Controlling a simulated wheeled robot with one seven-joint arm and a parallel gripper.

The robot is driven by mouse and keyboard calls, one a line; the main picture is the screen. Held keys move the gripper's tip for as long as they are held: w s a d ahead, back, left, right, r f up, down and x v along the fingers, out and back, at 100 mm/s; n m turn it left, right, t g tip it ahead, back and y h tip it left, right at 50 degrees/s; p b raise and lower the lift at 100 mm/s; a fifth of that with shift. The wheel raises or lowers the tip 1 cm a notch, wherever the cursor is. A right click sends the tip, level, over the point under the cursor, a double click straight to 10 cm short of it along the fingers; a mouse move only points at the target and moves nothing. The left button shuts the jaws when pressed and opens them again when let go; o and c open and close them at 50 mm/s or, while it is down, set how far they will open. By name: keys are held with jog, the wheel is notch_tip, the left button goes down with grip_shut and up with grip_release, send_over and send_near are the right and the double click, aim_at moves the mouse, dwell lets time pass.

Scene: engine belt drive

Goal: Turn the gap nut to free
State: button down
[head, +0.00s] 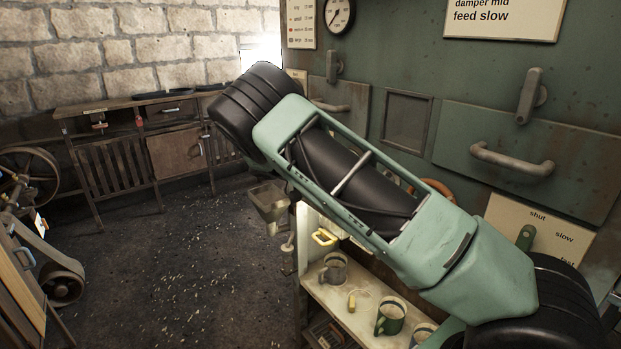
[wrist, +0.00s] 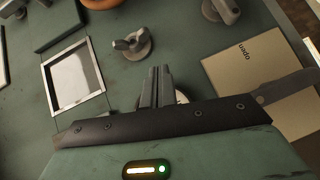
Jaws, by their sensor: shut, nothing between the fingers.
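In the wrist view my gripper (wrist: 155,88) points at a green panel (wrist: 115,25), its two grey fingers together and empty. A grey wing-shaped nut (wrist: 132,46) sits on the panel just beyond and a little left of the fingertips, apart from them in the picture. I cannot tell whether it is the gap nut, as no label shows beside it. A pale round thing (wrist: 181,97) is mostly hidden behind the fingers and the dark gripper body. In the head view my own arm covers the middle, and the gripper is not seen.
A framed window (wrist: 75,75) lies left of the fingers, and a label plate (wrist: 258,75) lies right, its text inverted. The head view shows a door handle (head: 512,159), a latch lever (head: 532,95), a shelf (head: 345,300) with mugs (head: 390,316), and open floor at left.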

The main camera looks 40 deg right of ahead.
jog(key=f+b+v, duration=0.1)
jog(key=b+v, duration=0.2)
jog(key=v, duration=0.5)
jog(key=shift+w, duration=0.2)
jog(key=shift+a+f, duration=0.1)
dwell(0.3)
